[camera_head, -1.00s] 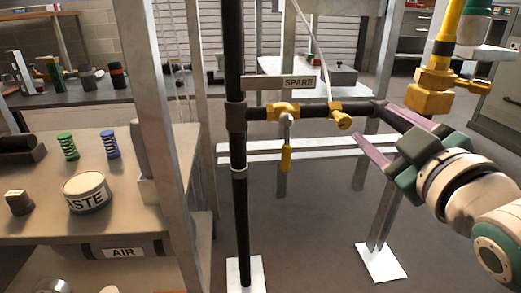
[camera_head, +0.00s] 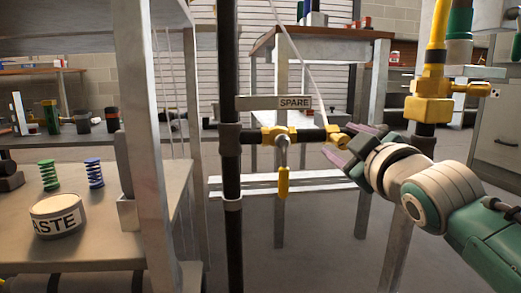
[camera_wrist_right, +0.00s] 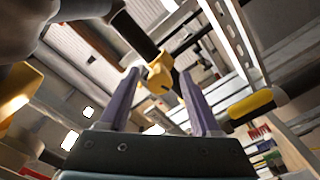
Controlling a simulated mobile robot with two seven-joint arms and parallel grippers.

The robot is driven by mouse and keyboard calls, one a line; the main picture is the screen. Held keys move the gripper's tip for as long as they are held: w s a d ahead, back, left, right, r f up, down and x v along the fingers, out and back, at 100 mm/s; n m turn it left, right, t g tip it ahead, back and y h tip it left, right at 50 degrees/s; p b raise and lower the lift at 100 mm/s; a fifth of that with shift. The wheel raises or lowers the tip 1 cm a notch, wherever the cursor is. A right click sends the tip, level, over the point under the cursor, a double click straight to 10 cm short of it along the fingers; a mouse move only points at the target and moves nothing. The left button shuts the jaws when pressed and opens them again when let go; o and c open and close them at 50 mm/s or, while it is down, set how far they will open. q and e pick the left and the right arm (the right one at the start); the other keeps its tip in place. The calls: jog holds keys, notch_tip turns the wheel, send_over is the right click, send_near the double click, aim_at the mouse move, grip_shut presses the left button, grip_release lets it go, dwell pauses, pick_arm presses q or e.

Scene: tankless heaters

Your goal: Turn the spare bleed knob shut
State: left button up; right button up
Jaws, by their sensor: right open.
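The spare bleed knob (camera_head: 336,133) is a small yellow fitting on the dark horizontal pipe, right of the SPARE sign (camera_head: 294,102). My right gripper (camera_head: 341,143) is open, its purple fingers reaching toward the knob from the right. In the right wrist view the knob (camera_wrist_right: 159,76) appears between the two fingertips, with gaps on both sides; I cannot tell how deep it sits between them. The knob's far side is hidden. A yellow valve body with a hanging yellow lever (camera_head: 283,182) is left of the knob; the lever also shows in the wrist view (camera_wrist_right: 252,106). My left gripper is not in view.
A dark vertical pipe (camera_head: 232,200) stands left of the valve. A yellow pipe with a fitting (camera_head: 430,108) rises right of my gripper. A thin pale rod (camera_head: 302,60) slants down to the knob. At left are a bench, a WASTE can (camera_head: 57,215) and a metal post.

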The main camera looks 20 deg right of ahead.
jog(key=shift+w, duration=0.1)
jog(key=shift+c, duration=0.3)
grip_shut()
